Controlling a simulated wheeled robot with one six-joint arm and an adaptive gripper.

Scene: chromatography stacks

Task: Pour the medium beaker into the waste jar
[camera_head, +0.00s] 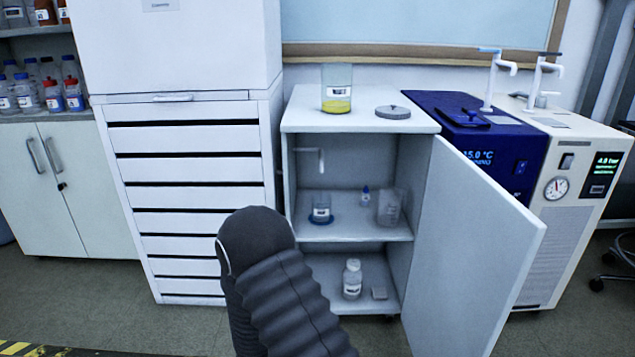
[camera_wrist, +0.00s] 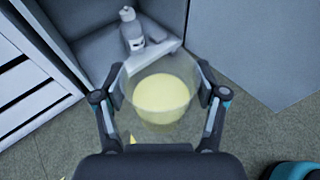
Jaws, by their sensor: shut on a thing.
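In the wrist view my gripper (camera_wrist: 163,84) is shut on a clear glass beaker, the medium beaker (camera_wrist: 165,98), with pale yellow liquid in it. The fingers hold it from both sides, and I look down into it. The gripper and the held beaker do not show in the head view, where my dark ribbed arm fills the lower middle. A clear glass jar (camera_head: 337,92) with a label and some yellow liquid, likely the waste jar, stands upright on the white cabinet top. A grey round lid (camera_head: 392,112) lies to its right, apart from it.
The white cabinet's door (camera_head: 470,240) stands open to the right. Its middle shelf (camera_head: 350,232) holds a clear beaker (camera_head: 389,207) and small bottles. A white bottle (camera_head: 352,279) stands below and also shows in the wrist view (camera_wrist: 132,32). A blue chiller (camera_head: 480,140) stands right.

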